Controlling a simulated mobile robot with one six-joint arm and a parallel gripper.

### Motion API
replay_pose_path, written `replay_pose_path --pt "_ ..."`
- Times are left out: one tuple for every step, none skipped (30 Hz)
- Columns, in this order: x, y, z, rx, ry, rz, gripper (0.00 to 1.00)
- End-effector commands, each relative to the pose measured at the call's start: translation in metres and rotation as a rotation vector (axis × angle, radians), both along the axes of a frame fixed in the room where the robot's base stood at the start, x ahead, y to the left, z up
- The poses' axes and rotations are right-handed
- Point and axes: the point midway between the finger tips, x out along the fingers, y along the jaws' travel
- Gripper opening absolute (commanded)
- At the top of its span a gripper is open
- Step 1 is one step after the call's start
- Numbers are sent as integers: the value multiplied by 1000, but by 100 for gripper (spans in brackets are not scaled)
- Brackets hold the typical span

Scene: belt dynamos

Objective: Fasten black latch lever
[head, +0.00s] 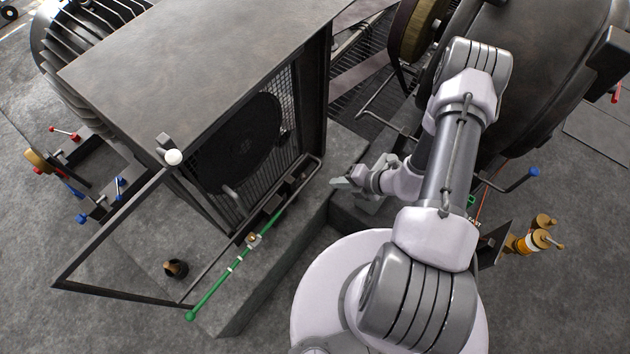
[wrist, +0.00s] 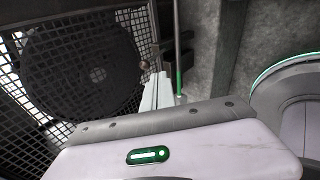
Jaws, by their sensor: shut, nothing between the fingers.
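My gripper (head: 341,182) is shut and empty, beside the right side of the dark cabinet (head: 200,80), its tip pointing left. In the wrist view its pale closed fingers (wrist: 157,90) point up toward the cabinet's mesh front. Dark latch-like blocks (head: 290,184) sit on the rail at the mesh front, and similar dark pieces (wrist: 178,52) show in the wrist view, apart from the fingertips in the picture. I cannot tell which piece is the black latch lever.
A long green rod (head: 215,288) runs along the cabinet's front base. An open dark frame (head: 120,232) juts out at left, near a white ball knob (head: 173,157). A large dark drum (head: 530,70) stands at right.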

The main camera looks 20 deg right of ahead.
Motion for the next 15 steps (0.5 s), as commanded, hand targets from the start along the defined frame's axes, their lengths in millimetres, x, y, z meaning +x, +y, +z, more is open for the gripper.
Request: replay_pose_path --pt "5 7 -12 0 0 4 0" --pt "8 10 -16 0 0 4 0" --pt "13 15 -22 1 -1 4 0" --pt "16 18 -27 1 -1 4 0" --pt "19 22 -31 1 -1 4 0" --pt "24 26 -38 -1 -1 4 0" --pt "27 30 -42 0 0 6 0" --pt "30 32 -45 -1 -1 5 0" --pt "36 38 -44 -2 -3 6 0" --pt "39 42 -45 -1 -3 6 0" --pt "42 45 -45 -1 -2 5 0" --pt "46 49 -45 -1 -2 5 0" --pt "48 51 -45 -1 -3 6 0" --pt "50 53 -45 -1 -3 4 0" --pt "52 55 -45 -1 -3 3 0"
